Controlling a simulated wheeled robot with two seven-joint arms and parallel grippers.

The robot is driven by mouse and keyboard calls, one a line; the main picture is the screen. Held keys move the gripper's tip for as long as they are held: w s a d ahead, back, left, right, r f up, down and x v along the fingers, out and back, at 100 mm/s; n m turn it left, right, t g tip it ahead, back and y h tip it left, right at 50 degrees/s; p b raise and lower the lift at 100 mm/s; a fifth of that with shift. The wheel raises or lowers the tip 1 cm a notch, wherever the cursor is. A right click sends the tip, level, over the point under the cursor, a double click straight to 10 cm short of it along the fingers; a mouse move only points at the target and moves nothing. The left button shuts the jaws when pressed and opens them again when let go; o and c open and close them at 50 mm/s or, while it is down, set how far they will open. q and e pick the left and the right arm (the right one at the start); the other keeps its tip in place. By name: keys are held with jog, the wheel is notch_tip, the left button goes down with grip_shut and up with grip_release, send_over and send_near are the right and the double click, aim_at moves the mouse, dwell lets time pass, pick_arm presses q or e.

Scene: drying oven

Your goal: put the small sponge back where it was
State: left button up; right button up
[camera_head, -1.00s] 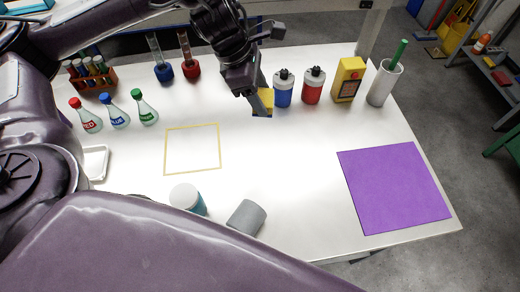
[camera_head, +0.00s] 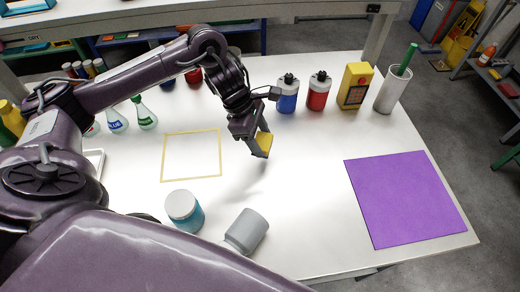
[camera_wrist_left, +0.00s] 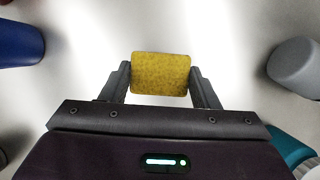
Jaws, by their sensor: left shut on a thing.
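The small yellow sponge (camera_head: 265,141) is held in my left gripper (camera_head: 258,146), above the white table right of the yellow outlined square (camera_head: 191,155). In the left wrist view the sponge (camera_wrist_left: 161,73) sits between the two fingers of the left gripper (camera_wrist_left: 162,82), which touch its sides. White table surface shows around it. My right gripper is not in view.
A purple mat (camera_head: 405,198) lies at the right. Blue (camera_head: 287,97) and red (camera_head: 318,93) bottles, a yellow device (camera_head: 354,86) and a white cup (camera_head: 391,92) line the back. The middle is clear.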

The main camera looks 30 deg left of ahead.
pick_arm(q)
jog(key=shift+f, duration=2.4)
jog(key=o, duration=1)
jog(key=shift+r, duration=0.1)
jog(key=v, duration=1.2)
